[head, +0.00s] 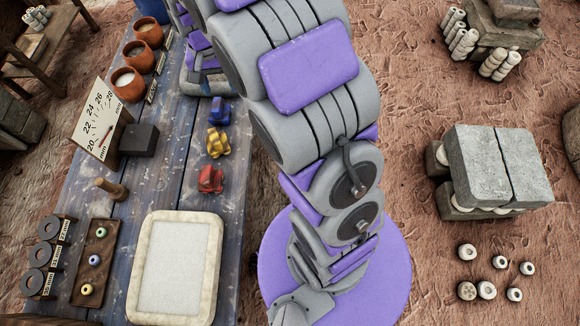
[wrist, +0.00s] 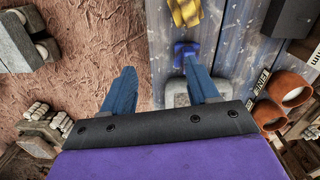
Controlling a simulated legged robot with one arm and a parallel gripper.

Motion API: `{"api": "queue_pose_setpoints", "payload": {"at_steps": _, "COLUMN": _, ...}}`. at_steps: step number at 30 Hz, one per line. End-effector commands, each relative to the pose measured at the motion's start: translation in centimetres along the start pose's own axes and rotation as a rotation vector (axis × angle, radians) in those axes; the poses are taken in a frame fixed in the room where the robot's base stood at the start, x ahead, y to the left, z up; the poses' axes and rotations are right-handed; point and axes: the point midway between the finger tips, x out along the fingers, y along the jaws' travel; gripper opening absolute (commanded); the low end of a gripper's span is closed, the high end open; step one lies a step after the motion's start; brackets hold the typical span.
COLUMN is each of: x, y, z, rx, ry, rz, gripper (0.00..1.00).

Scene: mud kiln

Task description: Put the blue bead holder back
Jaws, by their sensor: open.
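The blue bead holder (head: 220,111) sits on the blue-grey plank table, in a row with a yellow holder (head: 218,142) and a red holder (head: 210,180). In the wrist view the blue holder (wrist: 186,53) lies beyond my fingertips, nearer the right finger, with the yellow one (wrist: 186,12) behind it. My gripper (wrist: 160,70) is open and empty, its two blue fingers wide apart. A pale grey block (wrist: 180,97) shows partly behind the right finger. In the head view my arm hides much of the gripper area.
On the table (head: 185,125) are a white tray (head: 180,268), a bead board (head: 95,262), a dark block (head: 139,140), a gauge card (head: 103,122) and orange pots (head: 128,84). Stone blocks (head: 490,165) and loose beads stand on the ground at right.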

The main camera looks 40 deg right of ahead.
Motion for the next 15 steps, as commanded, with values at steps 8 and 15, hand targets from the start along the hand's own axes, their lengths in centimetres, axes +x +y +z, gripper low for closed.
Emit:
{"api": "queue_pose_setpoints", "payload": {"at_steps": 8, "x": -4.4, "y": 4.7, "z": 9.2, "rx": -0.142, "ry": -0.033, "rz": 0.013, "gripper": 0.60}}
{"api": "queue_pose_setpoints", "payload": {"at_steps": 15, "x": -6.0, "y": 8.8, "z": 17.4, "rx": -0.274, "ry": -0.067, "rz": 0.017, "gripper": 0.60}}
